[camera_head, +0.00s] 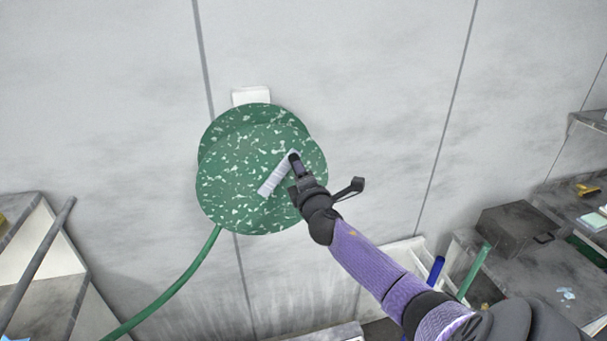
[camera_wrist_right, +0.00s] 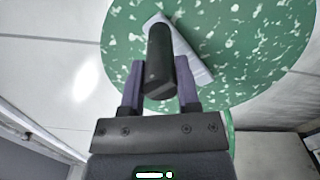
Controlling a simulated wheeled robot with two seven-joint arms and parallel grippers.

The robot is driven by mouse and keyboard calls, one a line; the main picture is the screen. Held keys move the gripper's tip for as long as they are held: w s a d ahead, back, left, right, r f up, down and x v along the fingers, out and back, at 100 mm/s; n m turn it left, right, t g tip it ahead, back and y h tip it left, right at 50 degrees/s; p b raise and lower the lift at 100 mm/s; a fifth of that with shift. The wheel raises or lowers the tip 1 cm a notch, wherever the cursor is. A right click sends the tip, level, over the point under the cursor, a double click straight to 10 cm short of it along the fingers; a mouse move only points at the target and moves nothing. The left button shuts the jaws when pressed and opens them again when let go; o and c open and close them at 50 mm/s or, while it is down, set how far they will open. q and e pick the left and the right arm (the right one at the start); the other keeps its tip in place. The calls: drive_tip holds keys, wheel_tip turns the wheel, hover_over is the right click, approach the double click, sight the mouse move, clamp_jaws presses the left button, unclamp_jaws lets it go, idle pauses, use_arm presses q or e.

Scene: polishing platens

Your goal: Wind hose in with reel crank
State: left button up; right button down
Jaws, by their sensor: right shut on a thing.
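The hose reel (camera_head: 235,185) is a green speckled double disc on a white bracket on the grey wall. It also fills the top of the right wrist view (camera_wrist_right: 235,85). A pale grey crank arm (camera_head: 272,183) lies across its face, with a black crank handle (camera_wrist_right: 159,60) standing out from its upper right end. My right gripper (camera_head: 297,172) is at that end, its fingers (camera_wrist_right: 160,88) on both sides of the handle and shut on it. The green hose (camera_head: 178,287) hangs from the reel's underside and runs down to the lower left. My left gripper is not in view.
A shelf unit with a grey bar (camera_head: 38,262) stands at the lower left. At the right, a bench holds a dark box (camera_head: 515,232), and blue and green rods (camera_head: 474,271) stand near my right arm. The wall around the reel is clear.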

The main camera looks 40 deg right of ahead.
drive_tip(key=shift+c, duration=1.6)
unclamp_jaws()
drive_tip(key=v, duration=1)
drive_tip(key=s+a+f+m+g+y+b, duration=0.25)
drive_tip(key=s+f+b, duration=0.2)
drive_tip(key=f, duration=1.05)
drive_tip(key=s+a+f+m+g+y+b, duration=0.15)
drive_tip(key=s+f+g+b, duration=0.3)
drive_tip(key=f, duration=1.15)
drive_tip(key=s+a+f+m+g+y+b, duration=0.1)
drive_tip(key=s+a+f+m+g+b, duration=0.35)
drive_tip(key=f, duration=1.05)
drive_tip(key=s+a+f+m+g+y+b, duration=0.1)
drive_tip(key=s+a+f+b, duration=0.4)
drive_tip(key=s+f, duration=0.5)
drive_tip(key=s+a+f+m+g+y+b, duration=0.2)
drive_tip(key=s+a+f+b, duration=0.3)
drive_tip(key=s+f, duration=0.6)
drive_tip(key=shift+s+a+f+m+g+y+b, duration=0.2)
drive_tip(key=shift+a+m+g+y+b, duration=0.1)
drive_tip(key=shift+a+m+g+b, duration=0.25)
